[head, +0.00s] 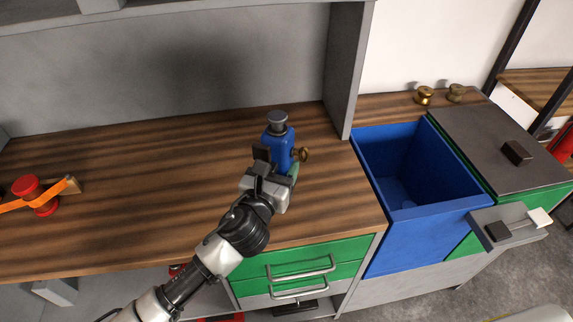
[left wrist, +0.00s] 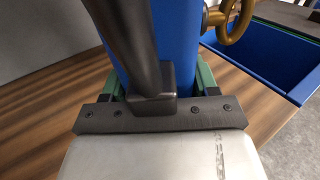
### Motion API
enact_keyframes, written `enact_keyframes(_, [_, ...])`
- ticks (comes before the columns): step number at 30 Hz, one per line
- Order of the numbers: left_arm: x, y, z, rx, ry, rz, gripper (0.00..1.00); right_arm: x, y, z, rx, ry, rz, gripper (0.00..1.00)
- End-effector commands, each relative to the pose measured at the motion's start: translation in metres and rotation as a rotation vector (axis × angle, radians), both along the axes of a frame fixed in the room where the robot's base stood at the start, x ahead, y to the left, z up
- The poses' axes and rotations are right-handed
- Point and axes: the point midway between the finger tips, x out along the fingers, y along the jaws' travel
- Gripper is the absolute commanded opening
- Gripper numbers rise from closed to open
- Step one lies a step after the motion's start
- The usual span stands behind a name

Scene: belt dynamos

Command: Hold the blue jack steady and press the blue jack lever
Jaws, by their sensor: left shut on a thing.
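The blue jack (head: 279,148) stands upright on the wooden worktop, with a grey round cap on top and a brass handwheel (head: 302,155) at its right side. My left gripper (head: 276,166) is shut on the jack low down, from the front. In the left wrist view the blue jack body (left wrist: 179,45) fills the space just beyond the gripper. A dark bar (left wrist: 123,40), apparently the jack lever, slants from the upper left down to a block at the jack's front. The gripper hides the jack's base. My right gripper is not in view.
An open blue bin (head: 395,205) is right of the worktop (head: 160,190). A red spool with an orange belt (head: 40,195) lies at far left. A grey panel rises behind the jack. Brass pieces (head: 424,95) stand at the back right. The worktop's middle is clear.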

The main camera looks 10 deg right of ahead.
Motion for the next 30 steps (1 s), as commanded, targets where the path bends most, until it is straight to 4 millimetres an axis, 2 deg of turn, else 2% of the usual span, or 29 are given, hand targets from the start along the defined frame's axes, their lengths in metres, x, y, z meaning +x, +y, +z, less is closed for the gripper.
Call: enact_keyframes(30, [0.034, 0.053, -0.048, -0.004, -0.008, 0.0, 0.0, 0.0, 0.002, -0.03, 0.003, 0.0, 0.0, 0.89])
